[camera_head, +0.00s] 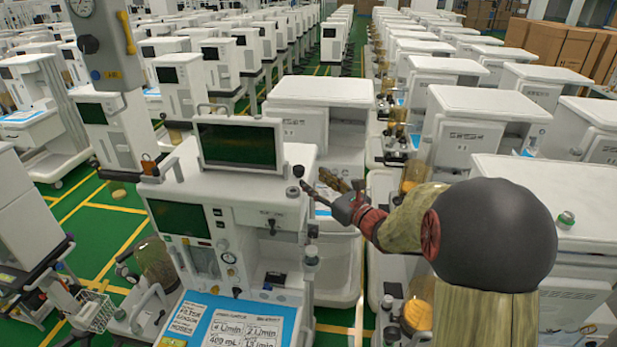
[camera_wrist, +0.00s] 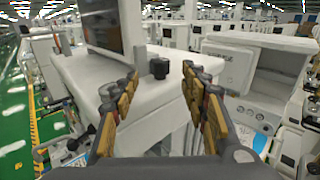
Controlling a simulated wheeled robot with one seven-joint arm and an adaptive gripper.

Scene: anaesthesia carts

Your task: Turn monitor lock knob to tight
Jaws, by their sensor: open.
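A short black knob (camera_head: 298,171) stands upright on the white cart top, just right of the monitor (camera_head: 238,143). I take it to be the monitor lock knob. In the wrist view the knob (camera_wrist: 159,67) shows beyond my fingertips, between the two fingers in the picture. My gripper (camera_head: 313,181) is open and empty, coming in from the right near the cart's right edge. Its fingers (camera_wrist: 160,73) are spread wide and a gap seems to lie between them and the knob. No mark showing the knob's turn position can be made out.
The white anaesthesia cart (camera_head: 225,185) carries a lower screen (camera_head: 180,218) and a blue-edged work surface (camera_head: 235,322) with printed cards. A grey column with a gauge (camera_head: 100,45) stands at its left. Other carts crowd the right and back. Green floor (camera_head: 100,215) is open at left.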

